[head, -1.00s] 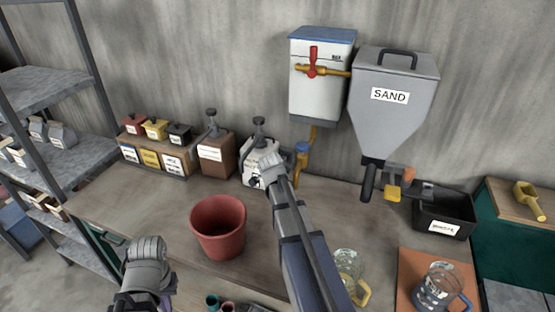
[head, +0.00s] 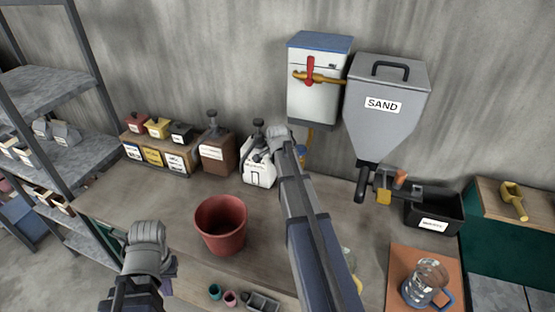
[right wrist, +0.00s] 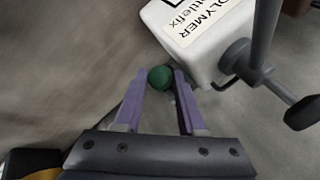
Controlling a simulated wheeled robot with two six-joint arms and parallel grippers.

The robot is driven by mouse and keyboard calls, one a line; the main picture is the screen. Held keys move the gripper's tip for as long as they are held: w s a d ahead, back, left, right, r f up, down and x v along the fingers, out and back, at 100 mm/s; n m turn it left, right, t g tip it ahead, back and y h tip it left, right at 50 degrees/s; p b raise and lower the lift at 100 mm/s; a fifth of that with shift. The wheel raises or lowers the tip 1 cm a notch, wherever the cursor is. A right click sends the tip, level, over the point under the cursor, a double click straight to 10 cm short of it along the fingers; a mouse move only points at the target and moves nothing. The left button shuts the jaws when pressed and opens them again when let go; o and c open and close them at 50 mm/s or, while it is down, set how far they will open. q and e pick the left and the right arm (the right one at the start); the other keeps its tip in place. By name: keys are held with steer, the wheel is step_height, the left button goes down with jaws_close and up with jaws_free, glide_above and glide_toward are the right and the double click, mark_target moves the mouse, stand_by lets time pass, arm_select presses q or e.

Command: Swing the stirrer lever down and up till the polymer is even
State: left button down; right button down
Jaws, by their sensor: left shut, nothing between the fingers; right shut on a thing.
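The white polymer container (head: 258,172) stands on the bench against the wall, with a dark pump on top. In the right wrist view, its labelled side (right wrist: 205,30) fills the top. My right gripper (right wrist: 162,80) is shut on the green knob (right wrist: 160,77) of the stirrer lever, beside the container. The lever's rod is mostly hidden. In the head view my right arm hides part of the container, and the fingers cannot be made out. The polymer inside is not visible. My left gripper (head: 170,268) hangs at the lower left, away from the container, shut and empty.
A red bucket (head: 221,226) stands in front of the container. A brown pump container (head: 215,155) is on its left. The sand hopper (head: 385,110) and a white tank (head: 318,95) hang on the wall to the right. A glass jug (head: 427,282) stands at lower right.

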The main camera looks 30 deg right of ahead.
steer(key=shift+d, duration=0.1)
steer(key=c, duration=0.8)
jaws_free()
steer(key=shift+r, duration=0.1)
steer(key=p+v, duration=0.6)
steer(key=v, duration=0.1)
steer(key=shift+s+r+p, duration=0.2)
steer(key=shift+r+p, duration=0.1)
steer(key=shift+p, duration=0.05)
